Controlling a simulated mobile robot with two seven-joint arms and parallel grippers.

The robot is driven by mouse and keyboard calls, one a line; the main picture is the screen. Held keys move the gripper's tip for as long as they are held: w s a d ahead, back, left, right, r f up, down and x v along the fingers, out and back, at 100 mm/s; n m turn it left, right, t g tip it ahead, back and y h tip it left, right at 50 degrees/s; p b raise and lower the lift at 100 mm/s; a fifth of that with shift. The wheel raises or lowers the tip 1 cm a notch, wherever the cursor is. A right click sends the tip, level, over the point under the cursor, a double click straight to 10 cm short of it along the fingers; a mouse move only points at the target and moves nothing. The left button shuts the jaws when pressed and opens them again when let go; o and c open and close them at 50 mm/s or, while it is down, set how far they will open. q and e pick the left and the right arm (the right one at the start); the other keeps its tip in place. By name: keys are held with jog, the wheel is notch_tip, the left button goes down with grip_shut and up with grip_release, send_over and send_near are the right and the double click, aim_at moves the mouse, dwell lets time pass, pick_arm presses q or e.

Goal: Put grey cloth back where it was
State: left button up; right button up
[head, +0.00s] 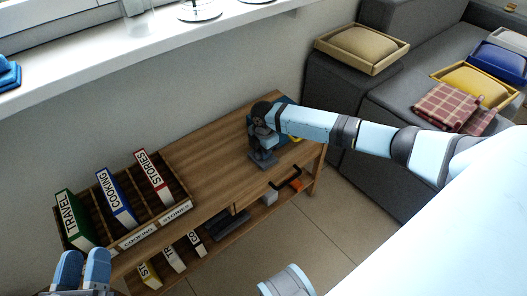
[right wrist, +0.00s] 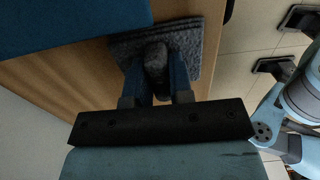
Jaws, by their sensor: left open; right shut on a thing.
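The grey cloth (head: 264,159) lies flat and square on the wooden cabinet's top, near its right end. In the right wrist view the speckled grey cloth (right wrist: 207,48) shows with a raised fold in its middle. My right gripper (head: 262,143) is above it, shut on that fold; its blue fingers (right wrist: 156,72) stand on both sides of it. The cloth seems to touch the wood around it. My left gripper (head: 82,268) is open and empty at the lower left, in front of the book rack.
A blue thing (right wrist: 70,22) lies close to the cloth. A wooden rack (head: 181,198) with labelled binders stands on the cabinet's left part. The cabinet top (head: 205,153) between rack and cloth is clear. A grey sofa (head: 385,97) holds trays and a checked cloth (head: 447,105).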

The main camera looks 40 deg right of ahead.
pick_arm(q)
jog(key=shift+r, duration=0.1)
pick_arm(e)
jog(key=o, duration=0.8)
jog(key=shift+f, duration=0.1)
notch_tip(320, 180, up, 7)
jog(key=p, duration=0.2)
jog(key=shift+f+p, duration=0.2)
jog(key=shift+p, duration=0.1)
pick_arm(q)
jog(key=shift+w+a+f+g+y+p, duration=0.1)
jog(key=shift+a+f+g+y+p, duration=0.3)
jog(key=shift+a+f+y+p, duration=0.35)
pick_arm(e)
notch_tip(320, 180, up, 6)
jog(key=shift+f, duration=0.15)
